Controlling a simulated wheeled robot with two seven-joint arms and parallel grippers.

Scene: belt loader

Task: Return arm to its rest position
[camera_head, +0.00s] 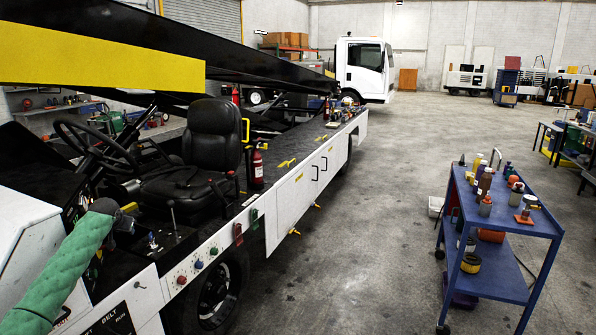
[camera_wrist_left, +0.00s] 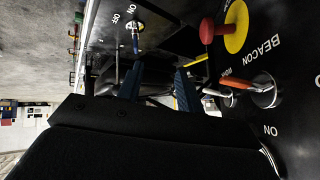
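My left arm in its green sleeve (camera_head: 70,265) reaches in from the lower left of the head view, over the loader's driver area. Its dark end is beside the control panel, and the fingers are hard to make out there. In the left wrist view my left gripper (camera_wrist_left: 158,84) shows two blue fingers apart, with nothing seen between them. Close to it are a red knob (camera_wrist_left: 207,30) on a yellow disc, an orange-handled switch (camera_wrist_left: 236,83) near the word BEACON, and a blue-tipped switch (camera_wrist_left: 135,38) marked ON and OFF. My right gripper is not in view.
The steering wheel (camera_head: 95,145), black seat (camera_head: 200,150) and a lever (camera_head: 172,212) surround the left arm's end. The black conveyor boom (camera_head: 270,65) runs overhead. A blue cart (camera_head: 500,278) with bottles and cans stands at right. Open floor (camera_head: 380,220) lies between loader and cart.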

